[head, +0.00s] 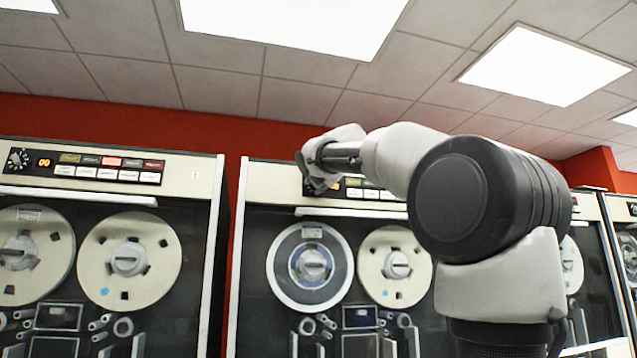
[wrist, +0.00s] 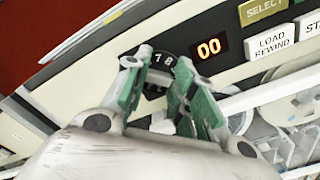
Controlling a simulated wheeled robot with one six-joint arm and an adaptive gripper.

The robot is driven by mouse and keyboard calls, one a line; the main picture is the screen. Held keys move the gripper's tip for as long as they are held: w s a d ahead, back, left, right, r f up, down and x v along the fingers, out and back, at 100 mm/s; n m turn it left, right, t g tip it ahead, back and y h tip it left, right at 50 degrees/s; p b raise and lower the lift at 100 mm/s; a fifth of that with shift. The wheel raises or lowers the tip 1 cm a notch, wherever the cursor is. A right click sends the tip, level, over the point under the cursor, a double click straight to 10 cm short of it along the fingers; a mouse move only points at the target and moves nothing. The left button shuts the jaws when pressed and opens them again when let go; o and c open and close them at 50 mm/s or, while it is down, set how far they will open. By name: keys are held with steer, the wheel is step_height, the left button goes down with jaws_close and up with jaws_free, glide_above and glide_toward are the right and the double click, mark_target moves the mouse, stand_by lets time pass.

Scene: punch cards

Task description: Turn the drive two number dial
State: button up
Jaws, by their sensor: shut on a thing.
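The number dial (wrist: 161,59) is a black round knob with white digits, 7 and 8 readable, on the drive's cream and black top panel. An orange display (wrist: 209,48) reading 00 sits just right of it. My gripper (wrist: 160,84) is shut on the dial, with its green-padded fingers on either side; the fingers hide most of the dial. In the head view my gripper (head: 318,180) is at the upper left of the middle tape drive (head: 270,190), and it hides the dial there.
Label buttons (wrist: 272,42) lie right of the display. Another drive (head: 190,170) on the left has its own dial (head: 17,160) and 00 display. Tape reels (head: 310,265) sit below the panel. More drives stand at the right, partly behind my arm.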

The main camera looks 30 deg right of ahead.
steer(key=n, duration=0.4)
steer(key=shift+f+n, duration=0.15)
steer(key=shift+n, duration=0.15)
stand_by(0.5)
steer(key=o, duration=1)
steer(key=shift+a, duration=0.1)
steer(key=v, duration=1.2)
